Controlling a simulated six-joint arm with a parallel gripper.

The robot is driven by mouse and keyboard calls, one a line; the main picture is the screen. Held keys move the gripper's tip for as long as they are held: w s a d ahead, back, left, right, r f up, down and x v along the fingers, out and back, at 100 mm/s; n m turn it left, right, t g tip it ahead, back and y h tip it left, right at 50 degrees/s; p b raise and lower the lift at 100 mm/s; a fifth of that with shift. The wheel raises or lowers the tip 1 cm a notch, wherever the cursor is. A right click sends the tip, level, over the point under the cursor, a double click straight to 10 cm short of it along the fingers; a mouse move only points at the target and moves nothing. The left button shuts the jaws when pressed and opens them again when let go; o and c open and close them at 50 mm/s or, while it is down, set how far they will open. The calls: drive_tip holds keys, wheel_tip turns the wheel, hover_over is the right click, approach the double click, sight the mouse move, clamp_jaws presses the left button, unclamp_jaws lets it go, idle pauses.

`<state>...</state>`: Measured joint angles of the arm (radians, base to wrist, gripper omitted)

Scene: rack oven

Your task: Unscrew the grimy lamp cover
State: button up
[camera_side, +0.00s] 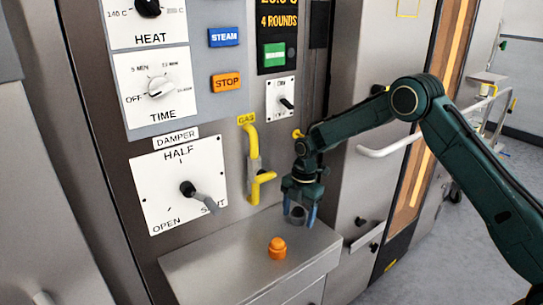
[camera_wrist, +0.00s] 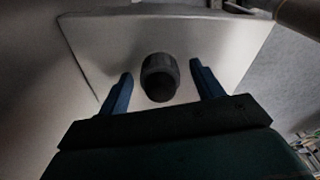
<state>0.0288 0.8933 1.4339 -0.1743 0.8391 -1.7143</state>
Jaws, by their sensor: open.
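A dark grey, short cylinder (camera_wrist: 160,77), which looks like the grimy lamp cover, stands between my fingers in the wrist view, with a gap on each side. In the side view the dark grey cover (camera_side: 297,215) shows between the fingertips, partly hidden by them. My gripper (camera_side: 300,212) points down near the back right of a metal ledge, its blue fingers open. In the wrist view my gripper (camera_wrist: 163,88) has its fingers on either side of the cover. I cannot tell how far down the fingers reach.
An orange knob-like piece (camera_side: 277,248) stands on the metal ledge (camera_side: 215,277), left of my gripper. A yellow gas lever (camera_side: 257,180) sticks out of the panel, close to my gripper. The damper handle (camera_side: 203,197) is further left. A door handle (camera_side: 388,146) lies behind my arm.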

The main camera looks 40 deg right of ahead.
drive_tip(key=m, duration=0.2)
drive_tip(key=shift+m, duration=0.3)
wheel_tip(320, 180, up, 14)
drive_tip(key=d, duration=0.2)
drive_tip(key=s+a+r+m+t, duration=0.1)
drive_tip(key=s+r+m+t, duration=0.1)
drive_tip(key=s+r+m, duration=0.4)
drive_tip(key=shift+s+r+m+h, duration=0.3)
drive_tip(key=shift+s+r, duration=2.5)
drive_tip(key=shift+r, duration=0.2)
drive_tip(key=s+m+t, duration=0.4)
drive_tip(key=s+m, duration=0.7)
drive_tip(key=s, duration=1.4)
drive_tip(key=shift+d+r+m+h, duration=0.3)
drive_tip(key=shift+d+r+h, duration=0.1)
drive_tip(key=shift+r, duration=0.05)
